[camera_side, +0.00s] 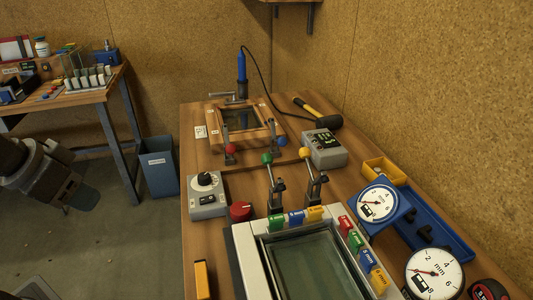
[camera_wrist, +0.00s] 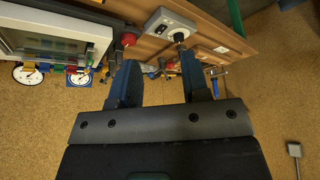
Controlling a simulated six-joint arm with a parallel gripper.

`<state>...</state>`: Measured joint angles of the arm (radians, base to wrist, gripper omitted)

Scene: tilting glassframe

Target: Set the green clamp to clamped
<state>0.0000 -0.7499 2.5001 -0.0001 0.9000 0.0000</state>
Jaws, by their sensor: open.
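The green clamp (camera_side: 268,160) is a dark toggle clamp with a green ball on its lever, at the middle of the bench in the side view. Its lever stands roughly upright, leaning slightly left. I cannot make out its pad contact. I cannot pick it out in the wrist view. My gripper (camera_side: 78,195) is at the far left of the side view, over the floor and well away from the clamp. In the wrist view my gripper (camera_wrist: 159,68) has its two blue fingers apart, with nothing between them.
A yellow-knobbed clamp (camera_side: 305,154) stands right of the green one. Behind them is a wooden frame (camera_side: 217,137) with red- and blue-knobbed clamps. A grey dial box (camera_side: 207,198), red knob (camera_side: 241,211) and glass-topped unit (camera_side: 247,243) stand nearby. A blue bin (camera_side: 159,168) stands left of the bench.

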